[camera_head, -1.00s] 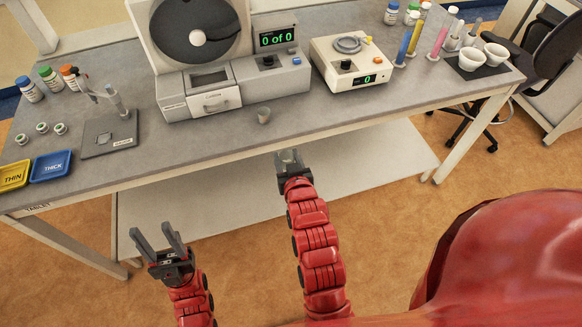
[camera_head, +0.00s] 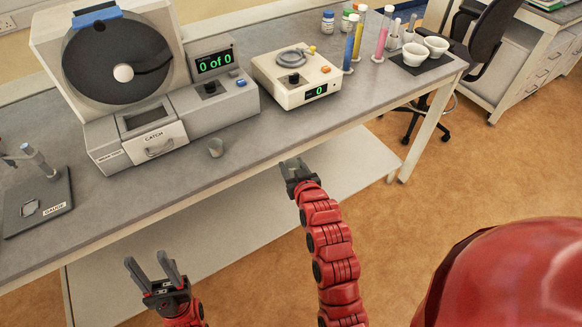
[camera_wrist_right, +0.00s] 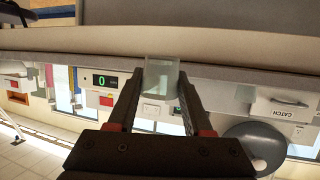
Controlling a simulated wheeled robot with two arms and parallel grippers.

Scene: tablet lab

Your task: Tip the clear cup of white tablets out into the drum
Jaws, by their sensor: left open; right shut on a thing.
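My right gripper (camera_head: 293,168) is shut on the clear cup (camera_wrist_right: 161,78), which sits between its fingers in the right wrist view. I cannot make out tablets in it. In the head view this gripper is just off the bench's front edge, to the right of and nearer than the drum. The drum (camera_head: 118,62) is a dark disc with a pale hub, standing upright in a grey machine at the left. A dark disc that looks like the drum also shows in the right wrist view (camera_wrist_right: 252,148). My left gripper (camera_head: 152,273) is open and empty in front of the bench.
A catch drawer (camera_head: 158,141) sits below the drum. A white balance-like device (camera_head: 296,76), colored cylinders (camera_head: 383,35) and white mortars (camera_head: 415,53) stand to the right. A gauge (camera_head: 38,203) lies at left.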

